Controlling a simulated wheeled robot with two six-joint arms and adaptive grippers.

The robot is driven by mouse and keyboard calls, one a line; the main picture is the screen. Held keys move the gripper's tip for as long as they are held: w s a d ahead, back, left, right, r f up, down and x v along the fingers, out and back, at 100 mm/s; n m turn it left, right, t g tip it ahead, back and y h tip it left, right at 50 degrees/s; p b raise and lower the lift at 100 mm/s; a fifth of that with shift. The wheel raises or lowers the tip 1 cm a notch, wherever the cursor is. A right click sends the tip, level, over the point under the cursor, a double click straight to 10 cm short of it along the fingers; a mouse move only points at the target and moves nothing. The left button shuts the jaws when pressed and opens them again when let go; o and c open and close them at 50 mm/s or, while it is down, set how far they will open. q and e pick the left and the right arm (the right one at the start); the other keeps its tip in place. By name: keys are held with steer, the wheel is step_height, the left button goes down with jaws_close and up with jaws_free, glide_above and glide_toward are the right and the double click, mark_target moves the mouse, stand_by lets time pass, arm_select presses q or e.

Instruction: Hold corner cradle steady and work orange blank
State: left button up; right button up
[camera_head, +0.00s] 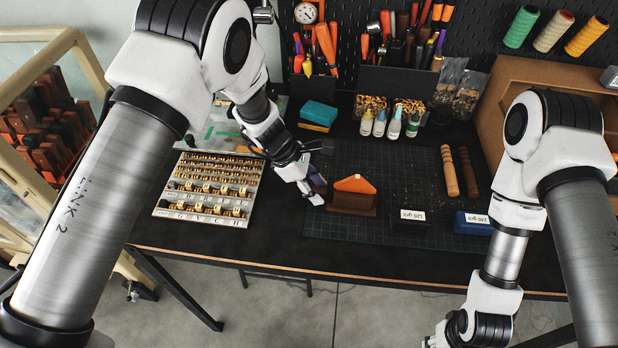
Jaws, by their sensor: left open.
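A tray of brass type (210,187) lies left. Sanding blocks, one black (409,216) and one blue (472,223), sit right of the cradle. Two wooden tools (450,172) lie behind them. Small bottles (394,124) stand at the back. The mat behind the cradle is mostly clear.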

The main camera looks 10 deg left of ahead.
arm_select(q)
steer(key=shift+f, duration=0.15)
jaws_close()
stand_by(1.0)
steer(key=shift+o, duration=0.7)
jaws_free()
